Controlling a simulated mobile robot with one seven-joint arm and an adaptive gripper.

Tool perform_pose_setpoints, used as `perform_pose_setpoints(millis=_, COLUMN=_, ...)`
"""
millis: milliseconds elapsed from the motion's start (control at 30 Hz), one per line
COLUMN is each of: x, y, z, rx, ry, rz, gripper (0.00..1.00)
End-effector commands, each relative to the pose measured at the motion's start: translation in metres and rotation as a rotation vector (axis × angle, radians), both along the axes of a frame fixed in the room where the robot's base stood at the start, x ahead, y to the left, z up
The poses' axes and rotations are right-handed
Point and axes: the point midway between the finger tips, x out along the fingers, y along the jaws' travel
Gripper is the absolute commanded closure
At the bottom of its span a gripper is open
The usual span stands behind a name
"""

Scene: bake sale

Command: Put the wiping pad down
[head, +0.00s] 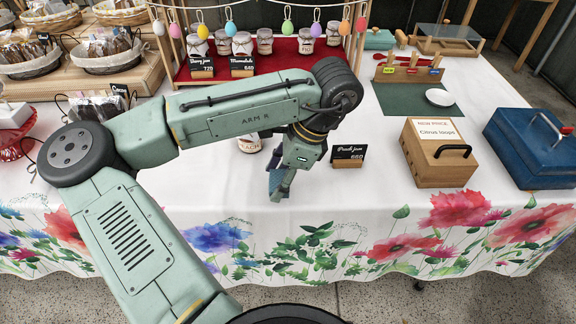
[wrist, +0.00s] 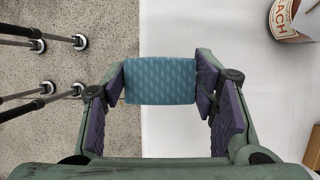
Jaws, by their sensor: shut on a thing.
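The wiping pad (wrist: 160,81) is a light blue patterned block. In the wrist view it sits between the two purple-lined fingers of my gripper (wrist: 163,88), which touch its left and right ends. In the head view my gripper (head: 279,186) points down near the front edge of the table with the white flowered cloth (head: 390,200). The pad lies across the line of the table edge in the wrist view, with floor on the left and cloth on the right. I cannot tell its height above the cloth.
A peach jam jar (head: 249,144) stands behind my gripper, partly hidden by my arm. A black price card (head: 348,154) stands to the right. Farther right are a wooden box (head: 437,165) and a blue box (head: 535,150). Bare cloth lies between card and wooden box.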

Motion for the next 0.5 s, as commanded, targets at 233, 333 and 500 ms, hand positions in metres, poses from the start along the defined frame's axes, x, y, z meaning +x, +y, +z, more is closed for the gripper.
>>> perform_pose_setpoints(millis=233, x=0.039, y=-0.013, z=-0.003, rx=0.0, ry=0.001, rz=0.0, gripper=0.77)
perform_pose_setpoints(millis=333, x=0.045, y=-0.016, z=-0.004, rx=-0.001, ry=-0.001, rz=-0.001, gripper=0.77)
perform_pose_setpoints(millis=500, x=0.059, y=-0.02, z=-0.016, rx=0.001, ry=0.004, rz=0.0, gripper=0.77)
